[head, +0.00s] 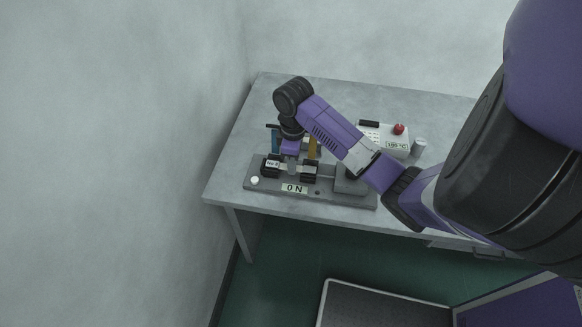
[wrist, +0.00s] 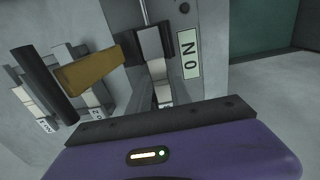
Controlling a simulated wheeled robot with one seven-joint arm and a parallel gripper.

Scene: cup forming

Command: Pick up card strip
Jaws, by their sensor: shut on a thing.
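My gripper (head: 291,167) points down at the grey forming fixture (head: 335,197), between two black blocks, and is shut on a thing. In the wrist view, the fingers (wrist: 161,92) reach up from the black edge of the purple gripper body. A pale, narrow piece (wrist: 150,43) shows at their tips and looks like the card strip. The fingers hide most of it, and I cannot tell where its ends are. In the head view the strip is too small to make out.
The fixture carries a label plate (head: 294,188) and a white knob (head: 255,181). A yellow-brown upright piece (head: 313,147) stands close behind my gripper. A control box with a red button (head: 398,129) and a grey cylinder (head: 418,147) stand to the right. The table's left part is clear.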

